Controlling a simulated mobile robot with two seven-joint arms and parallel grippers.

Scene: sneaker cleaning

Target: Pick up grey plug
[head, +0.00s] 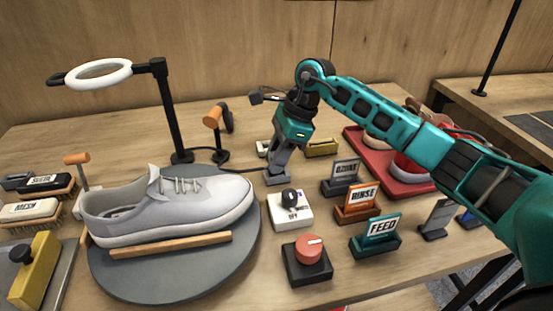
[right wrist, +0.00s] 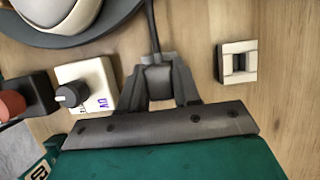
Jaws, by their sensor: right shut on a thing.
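The grey plug (right wrist: 158,82) sits between the fingers of my right gripper (right wrist: 160,92) in the right wrist view, with its dark cord (right wrist: 152,30) running up toward the round mat. My right gripper is shut on the plug. In the head view the right gripper (head: 277,178) points down close to the table, between the sneaker and the card stands, and its fingers mostly hide the plug. A cream square socket-like block (right wrist: 237,62) lies apart, to the right of the gripper in the right wrist view. My left gripper is not in view.
A grey sneaker (head: 170,203) stands on a round grey mat (head: 150,290). A white switch box (head: 300,212), a red knob box (head: 308,270) and several card stands are near the gripper. A ring lamp (head: 160,70) stands behind the mat; a red tray (head: 360,145) is at right.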

